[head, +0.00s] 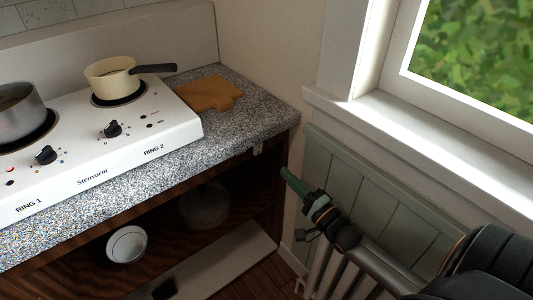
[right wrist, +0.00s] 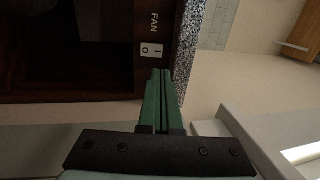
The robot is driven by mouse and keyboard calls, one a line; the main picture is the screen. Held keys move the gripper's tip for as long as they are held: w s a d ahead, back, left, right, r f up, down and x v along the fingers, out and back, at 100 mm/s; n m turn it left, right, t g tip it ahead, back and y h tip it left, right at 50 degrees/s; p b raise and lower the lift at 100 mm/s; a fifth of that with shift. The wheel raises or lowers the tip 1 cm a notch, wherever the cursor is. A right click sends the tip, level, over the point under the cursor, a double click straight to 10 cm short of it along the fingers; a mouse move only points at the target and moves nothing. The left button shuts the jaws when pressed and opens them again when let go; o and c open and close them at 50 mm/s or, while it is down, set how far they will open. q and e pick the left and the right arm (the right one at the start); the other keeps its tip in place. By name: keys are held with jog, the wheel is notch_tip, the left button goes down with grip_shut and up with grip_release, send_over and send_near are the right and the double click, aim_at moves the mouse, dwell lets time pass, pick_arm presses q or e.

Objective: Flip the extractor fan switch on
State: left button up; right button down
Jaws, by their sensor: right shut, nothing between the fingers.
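The extractor fan switch (right wrist: 152,50) is a small white rocker marked "I" and "O", next to the word FAN (right wrist: 154,22), on the dark wood under the counter edge. In the head view the switch (head: 258,149) is a small pale patch below the counter's right corner. I cannot tell which way the rocker is set. My right gripper (right wrist: 161,72) is shut and empty, its green fingertips close beside the switch in the wrist view. In the head view the right gripper (head: 285,172) points up and left toward the counter corner, apart from the switch. My left gripper is not in view.
The window sill (head: 420,150) and green panelling (head: 365,185) stand close to the right arm.

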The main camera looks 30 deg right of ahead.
aim_at(260, 146)
jog(key=x, duration=0.8)
jog(key=shift+w+b, duration=0.3)
jog(key=shift+w+r, duration=0.1)
jog(key=shift+w, duration=0.45)
jog(key=shift+r, duration=0.1)
